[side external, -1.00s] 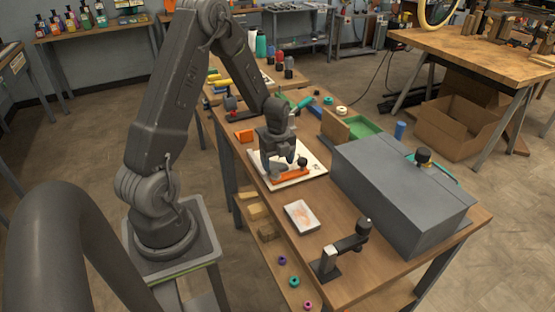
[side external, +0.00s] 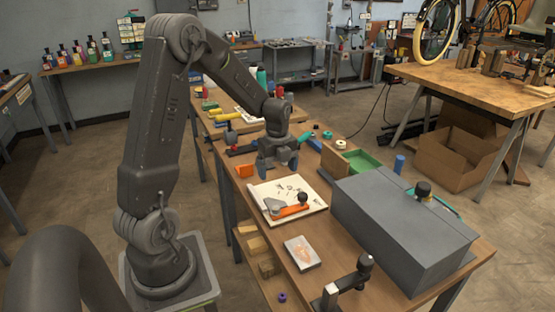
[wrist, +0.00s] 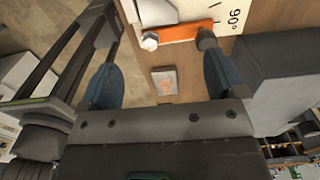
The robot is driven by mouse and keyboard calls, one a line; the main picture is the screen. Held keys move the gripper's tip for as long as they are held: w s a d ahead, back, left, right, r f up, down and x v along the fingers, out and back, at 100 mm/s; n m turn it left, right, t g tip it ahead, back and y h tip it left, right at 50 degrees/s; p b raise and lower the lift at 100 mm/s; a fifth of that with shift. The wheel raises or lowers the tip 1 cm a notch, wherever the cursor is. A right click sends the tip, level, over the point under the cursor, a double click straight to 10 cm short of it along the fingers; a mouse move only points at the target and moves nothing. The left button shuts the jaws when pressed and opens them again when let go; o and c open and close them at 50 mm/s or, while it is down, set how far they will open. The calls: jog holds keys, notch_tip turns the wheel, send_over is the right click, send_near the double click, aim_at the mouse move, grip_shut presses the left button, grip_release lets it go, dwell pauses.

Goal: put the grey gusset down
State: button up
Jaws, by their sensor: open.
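The grey gusset (side external: 272,206) is a small flat plate lying on the white board, against the left end of an orange bar (side external: 291,211). In the wrist view a pale grey piece, seemingly the gusset (wrist: 157,12), shows at the top edge beside the orange bar (wrist: 182,32). My gripper (side external: 279,170) is open and empty, above and beyond the board's far edge, clear of the gusset. Its two blue fingertips stand wide apart in the wrist view (wrist: 161,80), with nothing between them but the view of the bench below.
The white board (side external: 310,190) bears dark markings. A black knob (side external: 303,198) stands on the bar's right end. A large grey box (side external: 400,225) stands right of the board. A small tray (side external: 302,252) lies in front, and an orange block (side external: 244,171) lies left of my gripper.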

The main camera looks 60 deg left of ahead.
jog(key=s+d+r+n+t, duration=0.35)
jog(key=d+r+n, duration=0.45)
jog(key=d+r, duration=0.55)
jog(key=s+d+r+n+t, duration=0.2)
jog(key=s+d+n, duration=0.7)
jog(key=s+n, duration=0.1)
jog(key=shift+s+d+r, duration=0.25)
